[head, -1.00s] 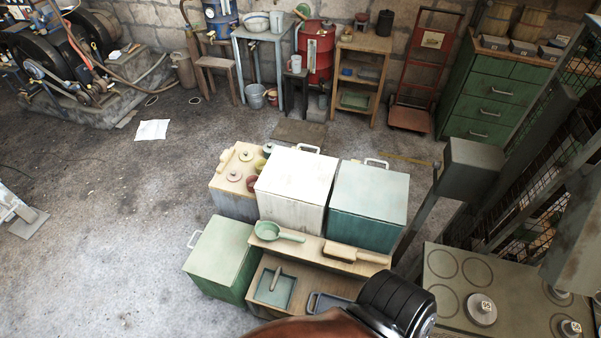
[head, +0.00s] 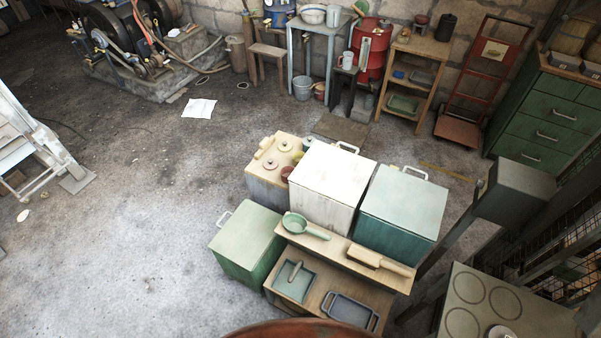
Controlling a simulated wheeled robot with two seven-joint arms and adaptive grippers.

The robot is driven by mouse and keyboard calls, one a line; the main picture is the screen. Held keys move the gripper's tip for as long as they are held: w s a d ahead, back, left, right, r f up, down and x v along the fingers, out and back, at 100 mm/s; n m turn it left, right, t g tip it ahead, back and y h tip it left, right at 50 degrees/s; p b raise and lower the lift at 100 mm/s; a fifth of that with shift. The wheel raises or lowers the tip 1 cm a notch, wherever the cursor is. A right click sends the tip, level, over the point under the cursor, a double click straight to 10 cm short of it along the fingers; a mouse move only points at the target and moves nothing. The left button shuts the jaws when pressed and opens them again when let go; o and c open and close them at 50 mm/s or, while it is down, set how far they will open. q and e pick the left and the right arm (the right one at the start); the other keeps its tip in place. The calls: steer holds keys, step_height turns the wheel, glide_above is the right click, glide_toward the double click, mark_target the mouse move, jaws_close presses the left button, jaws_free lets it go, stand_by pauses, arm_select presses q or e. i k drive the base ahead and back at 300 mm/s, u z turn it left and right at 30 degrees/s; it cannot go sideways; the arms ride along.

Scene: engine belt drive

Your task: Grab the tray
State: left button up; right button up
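A dark grey tray with a handle at each end (head: 350,311) lies on the lower wooden shelf of a small stepped bench, near the bottom of the head view. A green square shallow tray (head: 301,289) with a small grey tool lying in it sits to its left on the same shelf. Another shallow green tray (head: 404,103) sits on the wooden rack at the back. Neither of my grippers shows in the head view.
The bench's upper shelf (head: 335,248) holds a green pan (head: 299,225) and a wooden brush (head: 378,262). White (head: 330,185), teal (head: 403,208) and green (head: 245,245) bins stand around it. A hob unit (head: 490,310) is at right.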

mark_target(344, 308)
steer(key=u, duration=0.15)
steer(key=k, duration=1.15)
steer(key=z, duration=0.65)
